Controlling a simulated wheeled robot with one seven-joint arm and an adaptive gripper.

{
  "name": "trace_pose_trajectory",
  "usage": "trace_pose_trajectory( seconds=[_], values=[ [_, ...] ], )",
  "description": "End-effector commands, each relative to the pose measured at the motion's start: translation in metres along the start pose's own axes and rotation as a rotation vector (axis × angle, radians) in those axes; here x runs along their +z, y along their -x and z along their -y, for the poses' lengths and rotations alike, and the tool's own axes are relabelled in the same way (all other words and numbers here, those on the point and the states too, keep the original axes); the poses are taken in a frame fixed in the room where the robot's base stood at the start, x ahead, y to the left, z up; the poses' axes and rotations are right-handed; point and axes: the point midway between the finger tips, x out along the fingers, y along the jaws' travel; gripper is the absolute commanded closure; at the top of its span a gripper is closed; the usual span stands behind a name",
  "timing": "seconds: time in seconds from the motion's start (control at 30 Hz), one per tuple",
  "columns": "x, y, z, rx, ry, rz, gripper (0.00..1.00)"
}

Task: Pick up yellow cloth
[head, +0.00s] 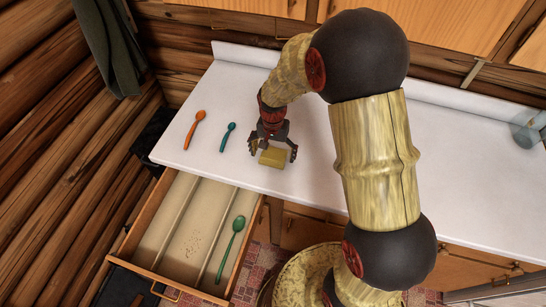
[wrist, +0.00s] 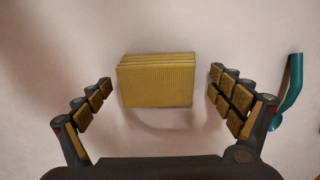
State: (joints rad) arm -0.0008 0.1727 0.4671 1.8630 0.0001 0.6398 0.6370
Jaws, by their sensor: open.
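The yellow cloth (head: 272,157) is a small folded block lying on the white countertop near its front edge. In the wrist view the cloth (wrist: 155,82) lies ahead, with its folded layers showing along the far edge. My gripper (head: 271,150) is over the counter at the cloth. In the wrist view my gripper (wrist: 160,92) is open, with one finger on each side of the cloth and a gap on both sides. I cannot tell how far the fingertips are above the counter.
A teal spoon (head: 228,136) lies close beside my gripper on the white countertop (head: 310,175), with an orange spoon (head: 196,128) farther left. Below, an open drawer (head: 178,250) holds a green spoon (head: 233,245). A clear glass (head: 526,130) stands at the far right.

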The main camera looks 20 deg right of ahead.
Motion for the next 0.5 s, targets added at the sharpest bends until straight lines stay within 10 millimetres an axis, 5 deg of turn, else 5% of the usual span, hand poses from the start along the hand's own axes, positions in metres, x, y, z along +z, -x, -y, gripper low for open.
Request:
trace_pose_trajectory(
  seconds=[0.13, 0.5],
  values=[
    [-0.0002, 0.0011, 0.0003, -0.001, 0.000, -0.001, 0.07],
    [-0.0002, 0.0012, 0.0003, -0.001, 0.001, -0.001, 0.28]
  ],
)
